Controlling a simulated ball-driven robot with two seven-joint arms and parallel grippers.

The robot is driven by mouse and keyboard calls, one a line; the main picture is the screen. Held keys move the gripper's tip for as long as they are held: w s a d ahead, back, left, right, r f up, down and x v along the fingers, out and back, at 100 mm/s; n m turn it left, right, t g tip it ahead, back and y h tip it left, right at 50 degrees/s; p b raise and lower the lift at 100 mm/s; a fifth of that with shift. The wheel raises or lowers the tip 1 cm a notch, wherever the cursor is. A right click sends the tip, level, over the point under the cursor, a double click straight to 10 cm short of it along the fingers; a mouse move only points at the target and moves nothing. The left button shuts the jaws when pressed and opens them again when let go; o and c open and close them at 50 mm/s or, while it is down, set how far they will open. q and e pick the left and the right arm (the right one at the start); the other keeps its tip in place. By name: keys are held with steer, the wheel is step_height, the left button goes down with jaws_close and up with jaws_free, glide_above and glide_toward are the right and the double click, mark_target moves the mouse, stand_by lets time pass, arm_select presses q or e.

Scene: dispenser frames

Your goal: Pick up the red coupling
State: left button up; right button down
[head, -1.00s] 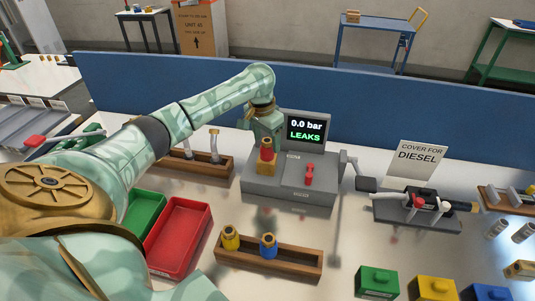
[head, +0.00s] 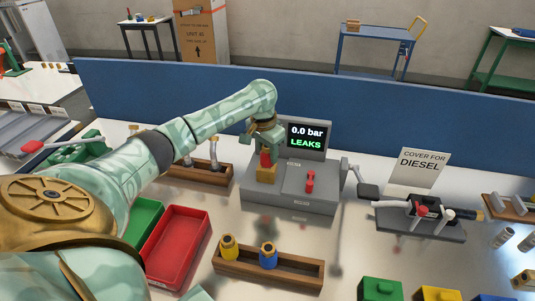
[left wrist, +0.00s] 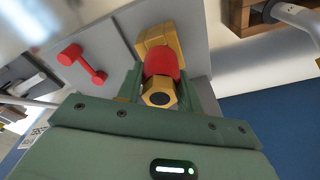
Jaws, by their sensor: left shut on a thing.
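The red coupling (head: 265,160) stands upright on a yellow block at the left of the grey test unit (head: 290,190). My left gripper (head: 266,150) comes down from above and is shut on the coupling. In the left wrist view the red coupling (left wrist: 163,62) with its brass hex end sits between the two green fingers (left wrist: 164,88). Its lower end meets the yellow block (left wrist: 156,38); I cannot tell whether it is lifted off. My right gripper is not in view.
The unit's screen (head: 307,136) reads 0.0 bar, LEAKS. A red lever (head: 310,181) stands right of the block. A wooden rack (head: 290,268) holds a yellow coupling (head: 228,245) and a blue coupling (head: 268,254). A red tray (head: 178,247) is at left.

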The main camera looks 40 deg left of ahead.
arm_select(q)
step_height(320, 180, up, 3)
steer(key=shift+r+p, duration=0.1)
steer(key=shift+p, duration=0.6)
steer(key=s+d+r+p, duration=0.4)
steer(key=d+r+p, duration=0.1)
steer(key=r+p, duration=0.2)
steer(key=s+d+r+p, duration=0.4)
steer(key=d+r+p, duration=0.2)
steer(key=r+p, duration=0.2)
steer(key=shift+d+p, duration=0.25)
steer(key=shift+p, duration=0.2)
steer(key=shift+f, duration=0.1)
